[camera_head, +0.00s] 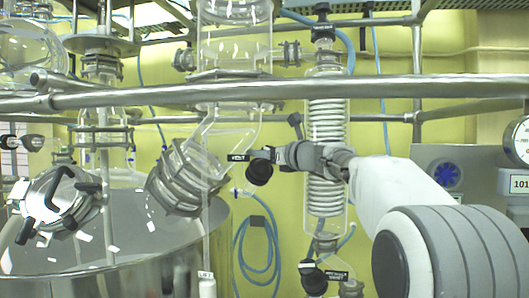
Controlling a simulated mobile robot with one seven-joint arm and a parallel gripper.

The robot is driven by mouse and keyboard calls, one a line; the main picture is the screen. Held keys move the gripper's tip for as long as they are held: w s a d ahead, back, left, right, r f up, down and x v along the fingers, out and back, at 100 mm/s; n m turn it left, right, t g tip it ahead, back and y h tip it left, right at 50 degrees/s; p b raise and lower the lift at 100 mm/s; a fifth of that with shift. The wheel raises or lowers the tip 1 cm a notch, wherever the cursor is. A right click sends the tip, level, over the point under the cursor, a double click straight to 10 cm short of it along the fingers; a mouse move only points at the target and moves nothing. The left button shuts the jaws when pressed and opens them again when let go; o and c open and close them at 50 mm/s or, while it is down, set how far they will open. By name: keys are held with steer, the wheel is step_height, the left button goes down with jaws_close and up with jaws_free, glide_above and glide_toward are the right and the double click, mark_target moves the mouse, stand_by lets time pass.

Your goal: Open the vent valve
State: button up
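My arm reaches in from the right, in front of the condenser. My gripper (277,155) is at the upper right of the knob, touching it or very close. The fingers are small and dark here, partly merged with the valve, so I cannot see whether they are closed on it.
A steel rail (330,90) crosses above my arm. The glass condenser (326,200) with its white coil stands behind my wrist. A big steel vessel (110,245) fills the lower left, with a clamped metal lid (60,200). A gauge (516,140) is at right.

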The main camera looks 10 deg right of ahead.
steer(key=n+y+p, duration=0.1)
steer(key=n+g+y, duration=0.1)
steer(key=n, duration=0.1)
steer(key=shift+s+a+r+n+g+p, duration=0.1)
steer(key=shift+a+r+n+g+p, duration=0.1)
steer(key=shift+n+g+p, duration=0.15)
steer(key=n+g+y+p, duration=0.1)
steer(key=n, duration=0.1)
steer(key=n+g+y+p, duration=0.1)
steer(key=n+p, duration=0.1)
steer(key=n+g+y+p, duration=0.1)
steer(key=n+g+p, duration=0.1)
steer(key=shift+s+a, duration=0.25)
steer(key=shift+s+a+f+n+g+p, duration=0.1)
steer(key=shift+n+g+p, duration=0.35)
steer(key=shift+n, duration=0.15)
steer(key=shift+s+f+n+g+p, duration=0.1)
steer(key=shift+n+g+p, duration=0.2)
steer(key=shift+n+p, duration=0.2)
steer(key=shift+s+a+f+n+g, duration=0.1)
steer(key=shift+f+n+g, duration=0.1)
steer(key=shift+n+g, duration=0.65)
steer(key=shift+s+f+n+g, duration=0.1)
steer(key=shift+f+n+g, duration=0.1)
steer(key=shift+n+g, duration=0.6)
steer(key=shift+n, duration=0.5)
steer(key=o, duration=1.4)
steer(key=shift+s, duration=0.1)
steer(key=shift+m+t, duration=0.25)
steer(key=shift+m, duration=0.15)
